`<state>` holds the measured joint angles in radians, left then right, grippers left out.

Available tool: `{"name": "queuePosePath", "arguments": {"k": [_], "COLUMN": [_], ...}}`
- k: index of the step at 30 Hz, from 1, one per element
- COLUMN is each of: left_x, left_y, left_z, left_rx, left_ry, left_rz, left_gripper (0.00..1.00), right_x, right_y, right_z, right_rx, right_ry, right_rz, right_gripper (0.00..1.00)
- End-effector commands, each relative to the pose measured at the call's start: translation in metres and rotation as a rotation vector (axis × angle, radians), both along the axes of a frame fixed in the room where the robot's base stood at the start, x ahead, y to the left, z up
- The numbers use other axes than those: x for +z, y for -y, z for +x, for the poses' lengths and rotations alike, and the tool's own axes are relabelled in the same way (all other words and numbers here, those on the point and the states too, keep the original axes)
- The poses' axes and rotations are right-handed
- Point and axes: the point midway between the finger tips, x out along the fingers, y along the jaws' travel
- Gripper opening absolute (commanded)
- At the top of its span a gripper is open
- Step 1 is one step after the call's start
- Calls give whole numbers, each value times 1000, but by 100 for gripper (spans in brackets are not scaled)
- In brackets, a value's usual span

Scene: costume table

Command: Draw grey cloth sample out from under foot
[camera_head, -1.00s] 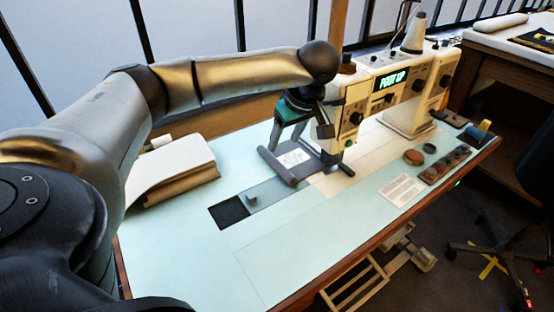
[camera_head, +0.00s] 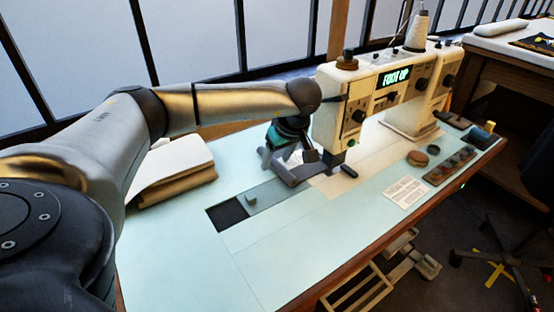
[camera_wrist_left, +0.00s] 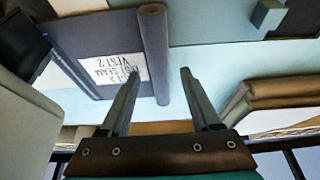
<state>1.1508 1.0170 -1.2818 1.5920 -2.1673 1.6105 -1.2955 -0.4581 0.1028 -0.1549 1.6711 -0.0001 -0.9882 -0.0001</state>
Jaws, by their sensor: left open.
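The grey cloth sample (camera_head: 284,176) lies on the pale table at the sewing machine's needle end, partly hidden by my left gripper. The wrist view shows its flat grey panel (camera_wrist_left: 80,30), a white printed label (camera_wrist_left: 110,68) and a thick rolled edge (camera_wrist_left: 154,45). My left gripper (camera_wrist_left: 160,76) is open and empty, low over the cloth. The rolled edge shows between its two fingers; whether they touch it I cannot tell. The sewing machine (camera_head: 340,100) shows FOOT UP on its display (camera_head: 395,77). Its foot (camera_head: 333,158) is at the cloth's right side, details unclear.
A folded cloth stack (camera_head: 175,170) lies at the left rear. A dark opening (camera_head: 228,213) and a small block (camera_head: 251,199) are in front of the cloth. A printed card (camera_head: 405,192) and a tray of round pieces (camera_head: 450,165) lie right. The front left tabletop is clear.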

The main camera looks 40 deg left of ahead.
Motion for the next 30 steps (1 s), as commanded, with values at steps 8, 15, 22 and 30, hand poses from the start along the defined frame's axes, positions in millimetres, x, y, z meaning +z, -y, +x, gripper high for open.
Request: {"name": "queuePosePath", "arguments": {"k": [8, 15, 22, 30], "left_x": [0, 0, 0, 0], "left_y": [0, 0, 0, 0], "left_z": [0, 0, 0, 0], "left_rx": [0, 0, 0, 0], "left_ry": [0, 0, 0, 0], "left_rz": [0, 0, 0, 0], "left_gripper": [64, 37, 11, 0], "right_x": [1, 0, 0, 0], "right_y": [0, 0, 0, 0], "right_z": [0, 0, 0, 0], "right_rx": [0, 0, 0, -1], "right_ry": [0, 0, 0, 0], "right_rz": [0, 0, 0, 0], "right_gripper": [0, 0, 0, 0]}}
